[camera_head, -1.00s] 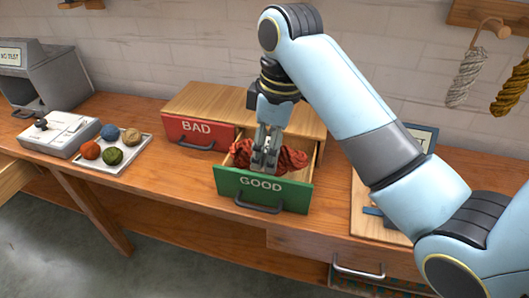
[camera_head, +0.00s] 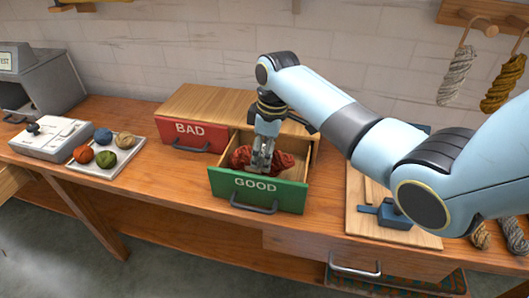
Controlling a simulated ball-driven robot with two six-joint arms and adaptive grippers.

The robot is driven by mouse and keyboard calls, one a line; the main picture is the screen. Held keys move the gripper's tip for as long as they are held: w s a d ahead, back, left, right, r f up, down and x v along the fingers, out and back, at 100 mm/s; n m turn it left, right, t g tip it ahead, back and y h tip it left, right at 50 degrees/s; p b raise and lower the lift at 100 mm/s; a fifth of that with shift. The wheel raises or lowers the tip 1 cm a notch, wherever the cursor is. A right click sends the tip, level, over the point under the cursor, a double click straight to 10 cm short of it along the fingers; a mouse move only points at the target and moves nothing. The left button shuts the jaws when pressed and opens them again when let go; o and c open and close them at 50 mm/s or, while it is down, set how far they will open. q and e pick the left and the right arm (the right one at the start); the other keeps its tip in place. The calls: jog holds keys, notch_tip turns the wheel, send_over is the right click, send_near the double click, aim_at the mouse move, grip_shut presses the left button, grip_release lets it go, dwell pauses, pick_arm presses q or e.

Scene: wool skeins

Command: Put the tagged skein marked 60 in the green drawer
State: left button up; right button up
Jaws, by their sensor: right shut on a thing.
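A dark red skein (camera_head: 285,164) lies inside the open green drawer (camera_head: 257,190), whose front reads GOOD. My right gripper (camera_head: 262,165) points down into this drawer and is shut on the red skein. The fingers cover part of the skein, and no tag or number on it can be made out. My left gripper is not in view.
The red drawer (camera_head: 191,135), marked BAD, is shut beside the green one. A white tray (camera_head: 128,160) with several wool balls and a grey device (camera_head: 50,138) stand at left. A wooden board (camera_head: 358,217) lies at right. Skeins (camera_head: 455,75) hang on the wall.

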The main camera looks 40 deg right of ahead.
jog(key=shift+f, duration=0.1)
jog(key=o, duration=1.1)
jog(key=shift+o, duration=0.2)
notch_tip(320, 180, up, 12)
jog(key=s, duration=0.1)
jog(key=shift+d, duration=0.45)
